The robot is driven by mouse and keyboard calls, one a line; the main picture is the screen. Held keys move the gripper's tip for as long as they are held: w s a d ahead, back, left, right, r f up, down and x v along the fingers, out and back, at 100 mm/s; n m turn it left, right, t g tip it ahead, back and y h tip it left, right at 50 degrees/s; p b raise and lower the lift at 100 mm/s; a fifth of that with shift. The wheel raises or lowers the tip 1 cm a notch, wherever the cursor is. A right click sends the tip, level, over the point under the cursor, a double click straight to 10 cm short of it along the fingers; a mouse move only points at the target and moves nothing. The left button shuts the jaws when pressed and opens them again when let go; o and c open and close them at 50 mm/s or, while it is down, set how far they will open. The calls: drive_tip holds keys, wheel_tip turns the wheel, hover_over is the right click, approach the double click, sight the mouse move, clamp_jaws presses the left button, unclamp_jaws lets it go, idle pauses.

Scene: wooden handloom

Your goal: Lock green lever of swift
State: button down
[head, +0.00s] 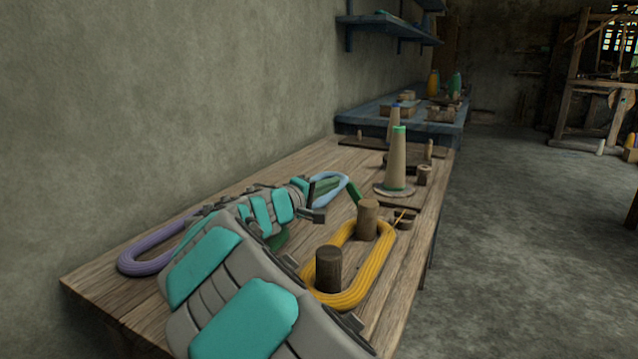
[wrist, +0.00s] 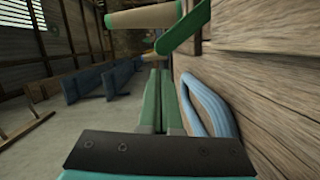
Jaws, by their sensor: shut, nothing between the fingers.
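The green lever (head: 354,193) stands tilted on the wooden table, just beyond the yellow skein (head: 345,296). The skein loops around two dark wooden pegs (head: 367,219) of the swift. In the wrist view the green lever (wrist: 184,28) shows at the top, ahead of the fingertips. My gripper (head: 338,181) is low over the table, left of the lever and apart from it. In the wrist view my gripper (wrist: 159,75) has its two green fingers together, with nothing between them. My arm hides part of the table and the lever's surroundings.
A pale cone with a green tip (head: 397,160) stands behind the lever. A light blue skein (head: 332,188) lies close to my gripper, and a purple skein (head: 150,258) lies at the left.

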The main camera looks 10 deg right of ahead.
drive_tip(key=shift+s+d+f, duration=0.1)
drive_tip(key=shift+s+d, duration=0.15)
drive_tip(key=shift+d, duration=0.1)
drive_tip(key=shift+d+b, duration=0.1)
drive_tip(key=shift+b, duration=0.3)
drive_tip(key=shift+s+d+r+m, duration=0.15)
drive_tip(key=shift+r+m, duration=0.05)
drive_tip(key=shift+m, duration=0.2)
drive_tip(key=shift+s+d+r+m+b, duration=0.2)
drive_tip(key=shift+r+m+b, duration=0.15)
drive_tip(key=shift+b, duration=0.5)
